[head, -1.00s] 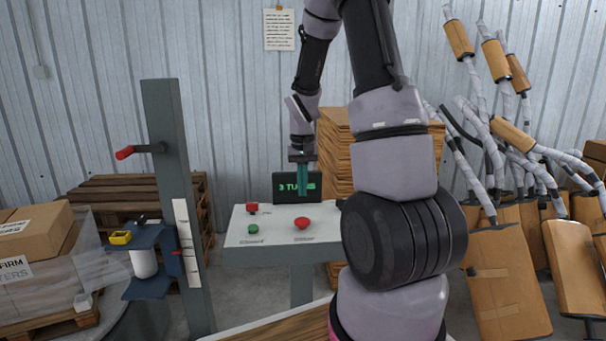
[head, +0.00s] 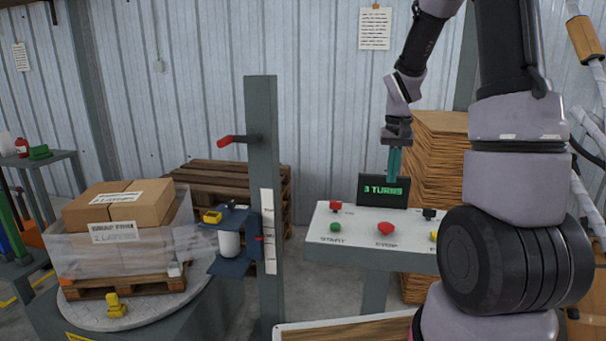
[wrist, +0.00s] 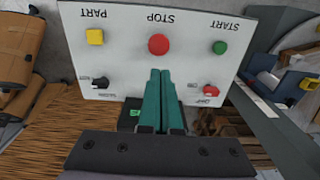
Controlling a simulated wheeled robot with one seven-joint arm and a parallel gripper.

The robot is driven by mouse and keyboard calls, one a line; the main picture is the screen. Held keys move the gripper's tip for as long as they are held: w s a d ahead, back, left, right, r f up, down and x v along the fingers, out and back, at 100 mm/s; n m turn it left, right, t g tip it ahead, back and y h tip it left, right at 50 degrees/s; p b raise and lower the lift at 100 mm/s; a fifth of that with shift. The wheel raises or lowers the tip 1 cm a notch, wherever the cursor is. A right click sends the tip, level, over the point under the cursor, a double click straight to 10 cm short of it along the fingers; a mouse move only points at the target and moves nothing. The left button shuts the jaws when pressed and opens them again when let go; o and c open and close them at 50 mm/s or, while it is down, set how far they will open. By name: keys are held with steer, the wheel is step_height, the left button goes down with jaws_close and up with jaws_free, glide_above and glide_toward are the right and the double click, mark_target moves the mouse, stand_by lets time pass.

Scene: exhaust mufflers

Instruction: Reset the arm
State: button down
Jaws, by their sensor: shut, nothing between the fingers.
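My gripper (head: 394,163) hangs at the end of my raised arm, pointing down near the small black display in the head view. Its two teal fingers lie together with nothing between them. In the wrist view the shut fingers (wrist: 163,101) reach over the back edge of the white control panel (wrist: 128,62), apart from the buttons as far as I can tell. The panel (head: 340,222) carries a green START button (head: 335,227), a red STOP button (head: 385,228) and a yellow button (wrist: 95,37). The display (head: 383,191) reads "3 TURNS".
A grey column (head: 262,180) with a red-handled crank stands left of the panel. A turntable (head: 140,314) at the left bears a film-wrapped pallet of boxes (head: 120,205). Stacked cardboard (head: 436,135) stands behind the panel. Wrapped mufflers (head: 585,40) lean at the right.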

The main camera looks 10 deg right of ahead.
steer(key=s+a+r+t+y, duration=0.1)
steer(key=s+a+r+t, duration=0.2)
steer(key=s+r, duration=0.6)
steer(key=s+a+r+t+y, duration=0.1)
steer(key=s+a+r+t, duration=0.3)
steer(key=s+r, duration=0.6)
steer(key=shift+s+a+r+m, duration=0.3)
steer(key=shift+s+a, duration=0.05)
steer(key=shift+a, duration=0.75)
